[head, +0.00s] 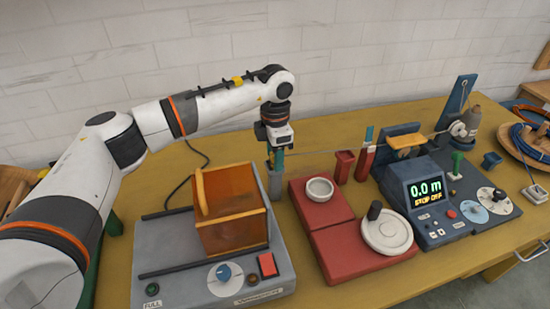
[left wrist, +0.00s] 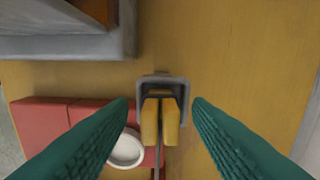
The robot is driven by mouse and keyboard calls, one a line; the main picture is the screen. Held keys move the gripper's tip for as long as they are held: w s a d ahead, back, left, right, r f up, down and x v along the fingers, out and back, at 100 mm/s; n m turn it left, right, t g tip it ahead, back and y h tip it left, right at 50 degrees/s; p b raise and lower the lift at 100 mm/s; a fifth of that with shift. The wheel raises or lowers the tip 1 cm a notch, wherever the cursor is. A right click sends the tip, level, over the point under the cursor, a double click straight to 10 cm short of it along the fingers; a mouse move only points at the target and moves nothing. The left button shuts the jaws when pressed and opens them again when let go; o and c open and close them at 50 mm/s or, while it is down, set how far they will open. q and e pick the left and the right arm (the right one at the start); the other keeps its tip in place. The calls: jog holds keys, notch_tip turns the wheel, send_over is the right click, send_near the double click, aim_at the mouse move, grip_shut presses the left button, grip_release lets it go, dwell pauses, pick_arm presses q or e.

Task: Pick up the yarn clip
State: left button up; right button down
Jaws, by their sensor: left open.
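The yarn clip (left wrist: 160,120), two yellow jaws side by side, sits in a grey square-rimmed holder (left wrist: 163,80) in the left wrist view. A thin dark strand runs from it toward the bottom of that view. My left gripper (head: 276,160) points down over the grey holder (head: 275,185) in the head view. Its teal fingers (left wrist: 160,118) are open, one on each side of the clip, with a gap on both sides. In the head view the clip is hidden or too small to make out. My right gripper is not in view.
A grey machine with an orange bin (head: 232,225) stands left of the holder. Red blocks with a white bowl (head: 320,189) and a round crank wheel (head: 387,231) are to the right. Beyond is a meter reading 0.0 m (head: 427,192). A thin line stretches rightward from the gripper.

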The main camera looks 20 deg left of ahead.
pick_arm(q)
jog(key=shift+f, duration=0.2)
grip_shut()
jog(key=shift+r, duration=0.15)
